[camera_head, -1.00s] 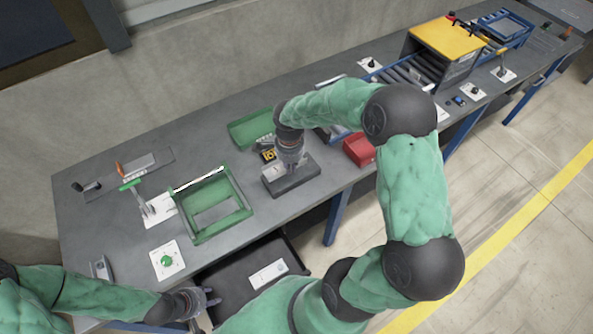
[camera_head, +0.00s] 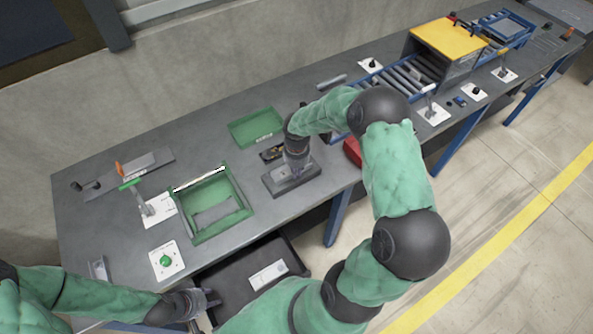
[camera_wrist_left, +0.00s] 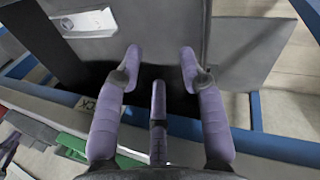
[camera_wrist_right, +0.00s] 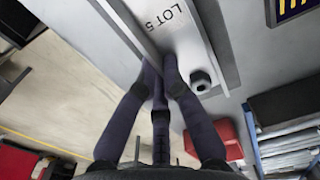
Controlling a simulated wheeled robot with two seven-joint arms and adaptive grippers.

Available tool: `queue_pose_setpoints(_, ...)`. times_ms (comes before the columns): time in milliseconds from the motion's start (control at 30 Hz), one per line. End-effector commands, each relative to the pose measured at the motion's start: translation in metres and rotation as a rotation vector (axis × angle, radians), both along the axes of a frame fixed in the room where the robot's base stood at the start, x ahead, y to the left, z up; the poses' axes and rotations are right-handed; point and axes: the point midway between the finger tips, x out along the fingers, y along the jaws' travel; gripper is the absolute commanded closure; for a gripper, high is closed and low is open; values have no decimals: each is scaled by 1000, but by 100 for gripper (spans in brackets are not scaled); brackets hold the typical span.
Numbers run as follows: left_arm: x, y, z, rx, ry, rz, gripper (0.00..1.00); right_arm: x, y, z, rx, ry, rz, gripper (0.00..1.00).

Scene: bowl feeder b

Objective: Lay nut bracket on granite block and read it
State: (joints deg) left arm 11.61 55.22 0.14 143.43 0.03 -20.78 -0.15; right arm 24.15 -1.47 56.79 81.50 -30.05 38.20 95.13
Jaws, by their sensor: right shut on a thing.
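The nut bracket (camera_wrist_right: 178,42) is a grey angled piece with "LOT 5" printed on its flat face and a dark nut beside the lettering, seen in the right wrist view. My right gripper (camera_wrist_right: 158,72) is shut on its upright edge. In the head view my right gripper (camera_head: 294,172) is low over the dark granite block (camera_head: 274,188) and partly hides the bracket. Whether the bracket rests fully on the block I cannot tell. My left gripper (camera_head: 212,300) is open and empty over the dark drawer; its spread fingers show in the left wrist view (camera_wrist_left: 160,62).
A green tray (camera_head: 247,211) stands left of the block, and another green tray (camera_head: 258,138) behind it. A dark device with a yellow display (camera_wrist_right: 293,8) lies just behind the block. A red bin (camera_head: 352,152) stands to the right. The open drawer (camera_head: 232,300) is in front.

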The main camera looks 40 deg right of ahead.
Motion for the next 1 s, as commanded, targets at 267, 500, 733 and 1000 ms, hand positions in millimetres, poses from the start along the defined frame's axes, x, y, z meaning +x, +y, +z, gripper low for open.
queue_pose_setpoints(267, 0, 0, -3, 0, 0, 0, 60, 0, 0, -3, 0, 0, 0, 68)
queue_pose_setpoints(500, 0, 0, -3, 0, 0, 0, 60, 0, 0, -3, 0, 0, 0, 68)
queue_pose_setpoints(733, 0, 0, 2, 0, 0, 0, 60, 1, 0, 7, -1, -2, 0, 68)
queue_pose_setpoints(1000, 0, 0, 7, 0, 0, 0, 60, 0, 0, 58, -1, -3, 0, 68)
